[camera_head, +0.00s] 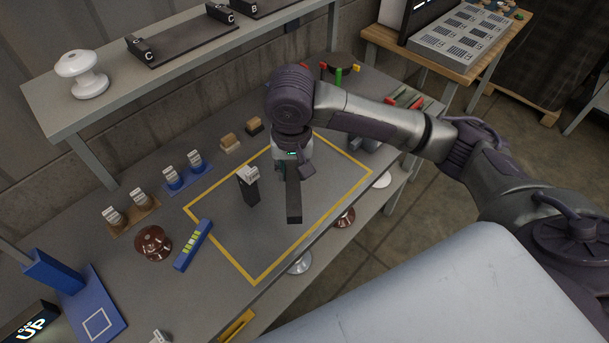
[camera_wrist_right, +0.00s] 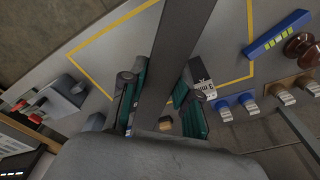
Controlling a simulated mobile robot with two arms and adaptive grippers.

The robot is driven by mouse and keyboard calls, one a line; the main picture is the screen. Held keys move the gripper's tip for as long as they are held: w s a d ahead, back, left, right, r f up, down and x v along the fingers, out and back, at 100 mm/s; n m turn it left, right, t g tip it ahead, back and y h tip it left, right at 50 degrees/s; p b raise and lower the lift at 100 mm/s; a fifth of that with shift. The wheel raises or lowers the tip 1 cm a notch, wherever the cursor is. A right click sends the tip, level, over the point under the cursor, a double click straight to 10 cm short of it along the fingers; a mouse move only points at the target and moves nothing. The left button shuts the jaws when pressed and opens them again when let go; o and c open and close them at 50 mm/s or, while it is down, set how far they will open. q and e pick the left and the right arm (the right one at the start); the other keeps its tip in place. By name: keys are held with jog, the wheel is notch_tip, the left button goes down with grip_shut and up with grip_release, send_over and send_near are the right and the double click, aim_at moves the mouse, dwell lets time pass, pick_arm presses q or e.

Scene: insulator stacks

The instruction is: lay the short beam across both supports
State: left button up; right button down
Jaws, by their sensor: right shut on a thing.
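My right gripper (camera_head: 291,170) is shut on a dark grey beam (camera_head: 294,203) over the yellow-outlined area of the table. In the right wrist view, the fingers (camera_wrist_right: 158,95) sit on either side of the beam (camera_wrist_right: 185,38), which runs up past the top edge. One dark upright support (camera_head: 250,190) with a white printed top stands left of the beam, apart from it in the head view. Its labelled top also shows in the right wrist view (camera_wrist_right: 200,76), beside a finger. I cannot make out a second support; the gripper and beam may hide it. My left gripper is out of view.
A blue bar with green marks (camera_head: 193,245) and a brown insulator (camera_head: 153,243) lie left of the yellow outline (camera_head: 222,248). Small blocks (camera_head: 231,143) stand behind it. A raised shelf (camera_head: 185,63) runs along the back. The outlined area's front left is clear.

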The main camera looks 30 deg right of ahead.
jog(key=w+f+m+g+h+p, duration=0.1)
jog(key=w+f+m+p, duration=0.1)
jog(key=w+f+m, duration=0.3)
jog(key=shift+w+a+m, duration=0.3)
jog(key=shift+w+m, duration=1.9)
jog(key=shift+w, duration=1.85)
jog(key=shift+f+p, duration=0.2)
jog(key=shift+p, duration=0.15)
jog(key=c, duration=0.8)
grip_release()
jog(key=shift+o, duration=0.2)
